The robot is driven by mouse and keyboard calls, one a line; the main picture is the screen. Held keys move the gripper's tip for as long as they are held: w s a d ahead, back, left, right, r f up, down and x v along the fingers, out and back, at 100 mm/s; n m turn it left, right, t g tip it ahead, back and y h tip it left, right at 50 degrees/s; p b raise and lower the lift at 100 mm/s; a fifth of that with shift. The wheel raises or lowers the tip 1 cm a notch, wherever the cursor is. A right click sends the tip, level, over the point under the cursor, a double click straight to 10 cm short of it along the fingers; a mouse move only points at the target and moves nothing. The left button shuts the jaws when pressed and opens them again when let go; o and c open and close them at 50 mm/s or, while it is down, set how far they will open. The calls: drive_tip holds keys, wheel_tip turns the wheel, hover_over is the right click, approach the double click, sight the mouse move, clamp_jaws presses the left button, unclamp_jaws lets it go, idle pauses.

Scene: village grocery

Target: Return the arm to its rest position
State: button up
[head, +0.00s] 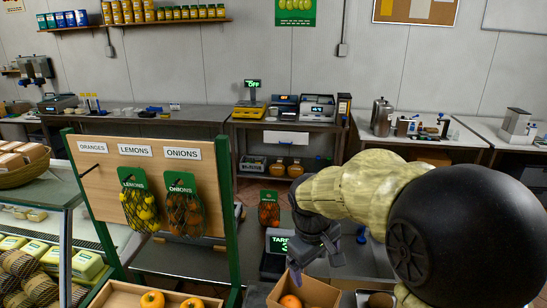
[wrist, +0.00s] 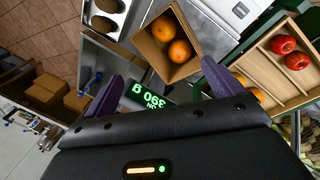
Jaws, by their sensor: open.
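My arm reaches in from the right in the head view, its pale sleeve bent over the counter. My gripper (head: 318,262) hangs above the counter near a scale display (head: 278,243). In the wrist view my gripper (wrist: 160,92) has its two purple fingers spread apart. No object shows between the fingertips except the green-lit display (wrist: 150,97) beyond them. A cardboard box (wrist: 154,56) holding two oranges (wrist: 181,51) lies beyond the fingers. That box (head: 325,294) also shows below my gripper in the head view.
A wooden board (head: 100,178) in a green frame carries net bags of lemons (head: 139,205) and onions (head: 184,212) at left. Another net bag (head: 269,212) stands behind the display. A wooden tray (wrist: 262,78) holds red fruit (wrist: 284,44). A basket (head: 22,172) sits far left.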

drive_tip(key=s+d+f+m+t+y, duration=0.1)
drive_tip(key=s+d+f+m, duration=0.2)
drive_tip(key=s+f+m, duration=0.3)
drive_tip(key=s+f, duration=0.2)
drive_tip(key=s, duration=0.2)
drive_tip(key=shift+s+m+y, duration=0.25)
drive_tip(key=shift+m+y, duration=0.05)
drive_tip(key=shift+f, duration=0.1)
idle(0.3)
